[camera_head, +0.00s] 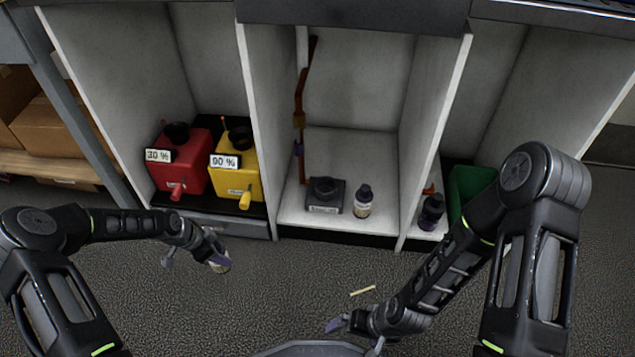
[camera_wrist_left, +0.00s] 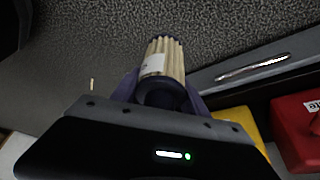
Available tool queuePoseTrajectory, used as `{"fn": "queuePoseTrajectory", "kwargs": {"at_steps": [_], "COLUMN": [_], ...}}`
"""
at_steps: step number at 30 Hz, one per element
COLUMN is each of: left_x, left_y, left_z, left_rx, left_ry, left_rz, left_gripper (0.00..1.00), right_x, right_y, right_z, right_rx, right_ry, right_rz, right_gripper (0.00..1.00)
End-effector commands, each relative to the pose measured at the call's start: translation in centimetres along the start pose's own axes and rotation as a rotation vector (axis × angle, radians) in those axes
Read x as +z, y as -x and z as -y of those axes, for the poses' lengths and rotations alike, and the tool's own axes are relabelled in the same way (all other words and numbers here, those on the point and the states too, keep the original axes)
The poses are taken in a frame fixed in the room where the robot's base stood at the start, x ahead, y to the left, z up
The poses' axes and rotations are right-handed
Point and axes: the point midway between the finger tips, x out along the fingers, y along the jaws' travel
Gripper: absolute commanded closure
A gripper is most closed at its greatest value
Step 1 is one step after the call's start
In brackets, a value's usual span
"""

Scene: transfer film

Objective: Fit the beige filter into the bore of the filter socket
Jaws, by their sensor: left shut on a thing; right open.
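My left gripper (camera_head: 208,262) is shut on the beige filter (camera_head: 221,266), out in front of the cabinet and left of the middle bay. In the left wrist view the filter (camera_wrist_left: 168,60) shows pleated beige sides, a white label and a dark end cap between the purple fingers. The filter socket (camera_head: 325,195), a dark square block with a round raised bore and a label at its front, stands on the floor of the middle bay. The filter is apart from it. My right gripper (camera_head: 357,335) is open and empty, low in front of the cabinet.
A dark-capped bottle (camera_head: 362,200) stands just right of the socket. Red (camera_head: 183,165) and yellow (camera_head: 236,175) containers fill the left bay. White partitions bound the middle bay; an orange pipe (camera_head: 299,110) runs down its left side. A thin yellow strip (camera_head: 363,291) lies on the ground.

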Motion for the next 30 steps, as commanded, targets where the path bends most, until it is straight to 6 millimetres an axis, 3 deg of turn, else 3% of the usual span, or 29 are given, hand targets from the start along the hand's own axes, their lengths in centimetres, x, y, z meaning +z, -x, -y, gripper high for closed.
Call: {"fn": "queuePoseTrajectory", "kwargs": {"at_steps": [13,17,20,23,26,30], "left_x": [-0.1,-0.8,-2.2,-4.5,-7.9,-13.1], "left_y": [0.1,0.9,2.8,6.0,10.4,17.7], "left_z": [0.0,0.4,1.1,1.9,2.4,1.9], "left_rx": [-0.001,-0.01,-0.03,-0.061,-0.107,-0.183], "left_ry": [0.001,0.015,0.053,0.121,0.218,0.396], "left_rz": [0.0,-0.001,-0.002,-0.001,-0.003,-0.006], "left_gripper": [0.96,0.96,0.96,0.96,0.96,0.96], "right_x": [0.0,0.0,0.0,0.0,0.0,0.0], "right_y": [0.0,0.0,0.0,0.0,0.0,0.0], "right_z": [0.0,0.0,0.0,0.0,0.0,0.0], "right_rx": [0.0,0.0,0.0,0.0,0.0,0.0], "right_ry": [0.0,0.0,0.0,0.0,0.0,0.0], "right_rz": [0.0,0.0,0.0,0.0,0.0,0.0], "right_gripper": [0.0,0.0,0.0,0.0,0.0,0.0]}}
